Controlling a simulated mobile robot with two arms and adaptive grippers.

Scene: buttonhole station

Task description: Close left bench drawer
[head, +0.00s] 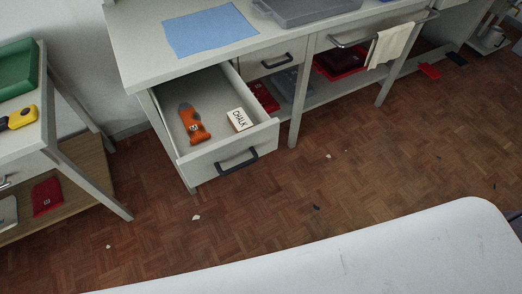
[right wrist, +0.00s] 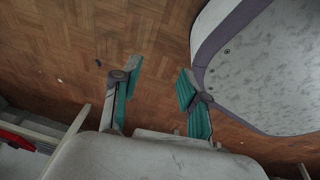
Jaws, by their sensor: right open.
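The left bench drawer (head: 221,157) is pulled well out from under the left end of the grey bench (head: 140,72) in the head view. Its front carries a dark bar handle (head: 237,162). Inside lie an orange tool (head: 192,124) and a white box marked CHALK (head: 239,119). My right gripper (right wrist: 156,88) shows in the right wrist view with its two green-padded fingers apart. It is empty, with parquet floor behind it. It is not in the head view, and the drawer cannot be made out for certain in the wrist view. My left gripper is in neither view.
A second drawer (head: 266,65) beside it is shut. A cloth (head: 390,44) hangs from a rail further right. A side table (head: 45,132) with a green tray (head: 18,70) stands at left. The parquet floor (head: 290,185) before the drawer is mostly clear, with small scraps.

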